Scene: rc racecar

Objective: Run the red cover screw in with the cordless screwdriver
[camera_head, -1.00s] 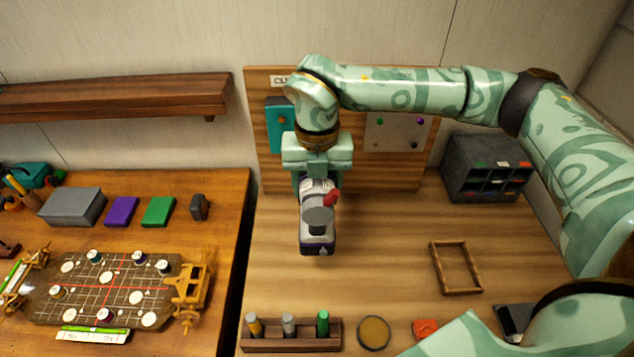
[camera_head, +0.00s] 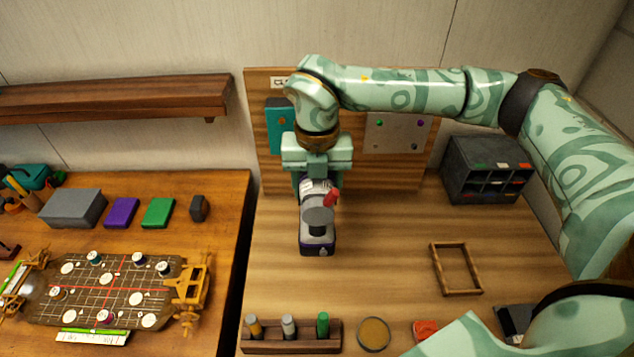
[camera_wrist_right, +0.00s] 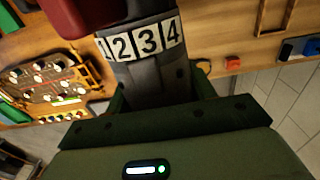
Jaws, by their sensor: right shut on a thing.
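My right gripper (camera_head: 318,180) is shut on the cordless screwdriver (camera_head: 318,222), a grey and dark tool with a red part on its side. It is held in front of the upright wooden board, over the right bench. In the right wrist view the screwdriver body (camera_wrist_right: 150,75) carries a "1 2 3 4" number band and fills the space between the fingers. A teal cover (camera_head: 278,113) on the board has a small orange-red screw head (camera_head: 282,121); I cannot tell whether this is the red cover screw. The screwdriver's tip is hidden. My left gripper is not in view.
A grey panel (camera_head: 392,140) with coloured screws is on the board, partly behind my arm. A dark drawer unit (camera_head: 487,155), wooden frame (camera_head: 474,291), bit rack (camera_head: 290,348) and round dish (camera_head: 374,335) stand on the right bench. The car chassis (camera_head: 75,312) is on the left bench.

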